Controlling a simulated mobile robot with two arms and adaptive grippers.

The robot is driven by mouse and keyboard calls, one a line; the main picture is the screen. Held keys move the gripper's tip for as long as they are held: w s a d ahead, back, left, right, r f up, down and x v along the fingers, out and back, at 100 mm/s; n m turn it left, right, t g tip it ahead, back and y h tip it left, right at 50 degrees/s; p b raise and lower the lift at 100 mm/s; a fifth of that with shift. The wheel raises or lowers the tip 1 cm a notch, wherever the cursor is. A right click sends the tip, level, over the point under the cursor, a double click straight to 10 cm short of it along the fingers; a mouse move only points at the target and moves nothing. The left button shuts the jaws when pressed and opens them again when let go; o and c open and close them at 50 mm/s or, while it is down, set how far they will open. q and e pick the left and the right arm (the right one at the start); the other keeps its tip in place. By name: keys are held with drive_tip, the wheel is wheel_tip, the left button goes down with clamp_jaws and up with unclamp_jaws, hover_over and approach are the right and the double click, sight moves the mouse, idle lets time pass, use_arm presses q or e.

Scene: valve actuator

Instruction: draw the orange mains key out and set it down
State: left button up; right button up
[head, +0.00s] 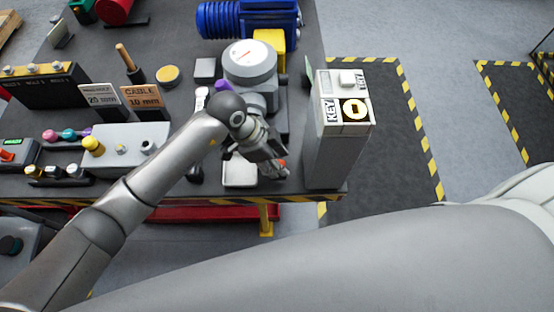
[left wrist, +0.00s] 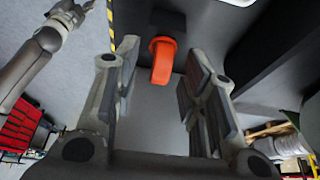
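The orange mains key (left wrist: 162,60) shows in the left wrist view, its far end against a dark block (left wrist: 168,22). It lies between the spread fingers of my left gripper (left wrist: 158,95), with gaps on both sides. In the head view my left gripper (head: 272,160) is at the front edge of the bench, and the key is mostly hidden by it. My right gripper (left wrist: 70,14) appears small at the upper left of the left wrist view; its finger opening is unclear.
A white tray (head: 238,174) lies left of the gripper. A valve actuator (head: 250,65) stands behind it. Striped floor (head: 385,130) is clear to the right.

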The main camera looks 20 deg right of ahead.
use_arm(q)
drive_tip(key=v, duration=1.1)
drive_tip(key=shift+a, duration=0.1)
